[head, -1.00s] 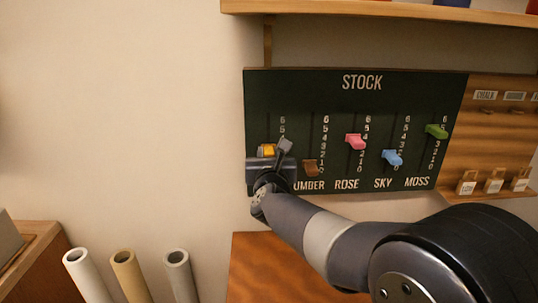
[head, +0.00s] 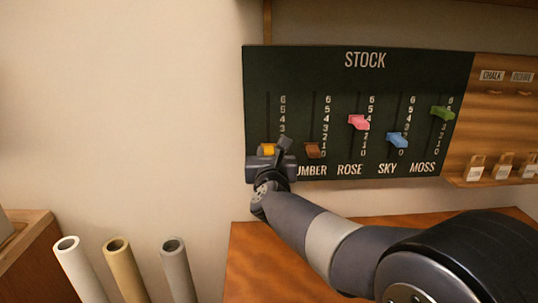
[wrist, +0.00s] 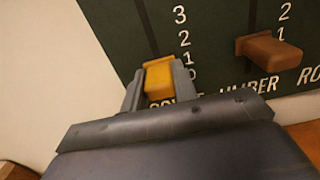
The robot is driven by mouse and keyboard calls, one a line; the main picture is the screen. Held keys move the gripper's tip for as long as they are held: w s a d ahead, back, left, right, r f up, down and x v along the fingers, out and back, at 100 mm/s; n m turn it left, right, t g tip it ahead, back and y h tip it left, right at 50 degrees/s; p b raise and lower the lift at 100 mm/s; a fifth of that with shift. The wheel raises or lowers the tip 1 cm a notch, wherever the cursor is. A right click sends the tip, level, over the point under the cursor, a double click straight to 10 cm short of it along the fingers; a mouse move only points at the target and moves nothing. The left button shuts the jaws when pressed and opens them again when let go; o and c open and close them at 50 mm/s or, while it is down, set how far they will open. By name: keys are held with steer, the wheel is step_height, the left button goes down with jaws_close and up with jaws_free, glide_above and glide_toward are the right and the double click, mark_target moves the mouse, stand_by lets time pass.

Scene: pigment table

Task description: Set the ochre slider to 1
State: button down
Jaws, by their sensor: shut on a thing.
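The ochre slider (head: 268,149) is a yellow-orange knob low in the leftmost slot of the dark green STOCK board (head: 420,75). In the wrist view the ochre slider (wrist: 159,80) sits between the two fingers of my gripper (wrist: 158,88), which is shut on it. Its knob is beside the 1 and 0 marks, roughly level with 1; the exact mark is hard to tell because the knob sticks out. In the head view my gripper (head: 270,155) covers the lower part of this scale and the ochre label.
The brown umber slider (head: 313,150) stands low just to the right. The pink rose (head: 358,122), blue sky (head: 397,140) and green moss (head: 442,113) sliders are further right. A wooden rack (head: 505,130) with tags adjoins the board. Rolled tubes (head: 118,260) stand lower left.

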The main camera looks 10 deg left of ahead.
steer(key=c, duration=1.1)
jaws_free()
steer(key=b+v, duration=0.1)
steer(key=v, duration=1)
steer(key=shift+b, duration=0.4)
steer(key=shift+w, duration=0.15)
